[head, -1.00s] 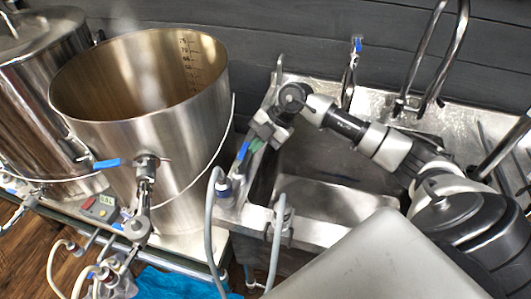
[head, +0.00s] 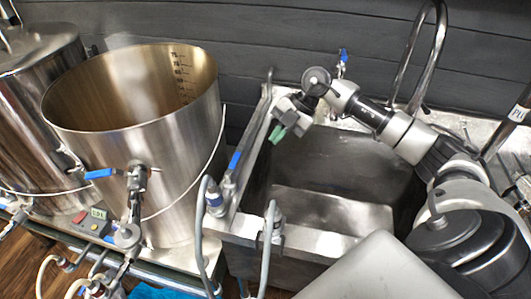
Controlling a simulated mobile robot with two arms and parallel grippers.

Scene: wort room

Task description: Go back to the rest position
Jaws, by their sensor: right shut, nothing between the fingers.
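My right arm comes in from the right over the sink (head: 330,215). Its gripper (head: 278,132), with green fingertips, is shut and empty. It hangs above the sink's left rim, to the right of the large open steel kettle (head: 160,150), and touches nothing that I can see. My left gripper is not in the head view.
The kettle has a blue-handled valve (head: 100,174) at its front. A lidded steel vessel (head: 25,110) stands at the far left. Grey hoses (head: 205,240) rise at the sink's left side. A curved faucet (head: 440,60) stands behind my right arm.

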